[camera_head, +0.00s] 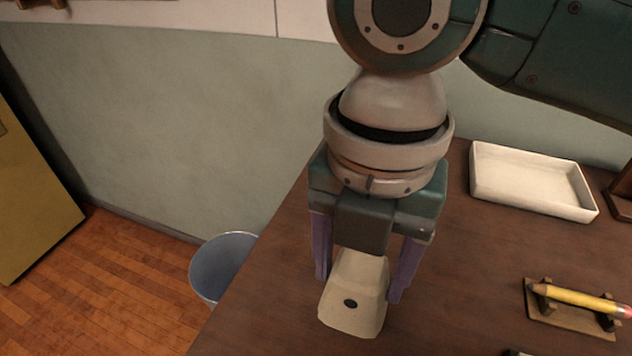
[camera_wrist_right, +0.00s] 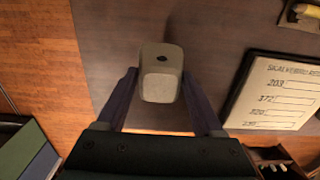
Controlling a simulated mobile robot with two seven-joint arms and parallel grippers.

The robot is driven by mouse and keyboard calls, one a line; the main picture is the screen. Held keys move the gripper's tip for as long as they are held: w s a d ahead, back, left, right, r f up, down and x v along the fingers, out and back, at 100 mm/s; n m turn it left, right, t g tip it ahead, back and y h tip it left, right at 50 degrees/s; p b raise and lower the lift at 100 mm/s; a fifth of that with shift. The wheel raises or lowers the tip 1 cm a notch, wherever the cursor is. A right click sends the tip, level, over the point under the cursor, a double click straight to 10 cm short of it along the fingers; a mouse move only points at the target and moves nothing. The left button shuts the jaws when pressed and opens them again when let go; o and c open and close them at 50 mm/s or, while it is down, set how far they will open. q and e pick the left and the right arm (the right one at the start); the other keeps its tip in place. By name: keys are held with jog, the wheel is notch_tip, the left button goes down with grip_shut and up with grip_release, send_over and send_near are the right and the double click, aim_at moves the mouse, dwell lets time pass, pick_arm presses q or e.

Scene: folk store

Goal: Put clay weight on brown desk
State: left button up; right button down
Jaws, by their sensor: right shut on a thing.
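The clay weight (camera_head: 352,302) is a pale beige tapered block with a dark spot on one face. My right gripper (camera_head: 360,285) is shut on it, with a purple finger on each side. The weight is over the brown desk (camera_head: 455,290), near its left edge; I cannot tell whether it touches the top. In the right wrist view the weight (camera_wrist_right: 160,72) sits between the fingers of my right gripper (camera_wrist_right: 160,88), with the brown desk (camera_wrist_right: 215,35) behind it. My left gripper is not in view.
A white tray (camera_head: 530,182) stands at the back of the desk. A yellow pencil (camera_head: 575,298) rests on a small wooden stand at the right. A blue-grey bin (camera_head: 222,267) stands on the floor left of the desk. A printed sheet (camera_wrist_right: 275,95) shows in the wrist view.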

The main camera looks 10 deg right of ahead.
aim_at(354, 299)
jog(key=shift+f+b, duration=0.4)
jog(key=shift+f, duration=2.35)
grip_release()
jog(key=shift+f, duration=0.15)
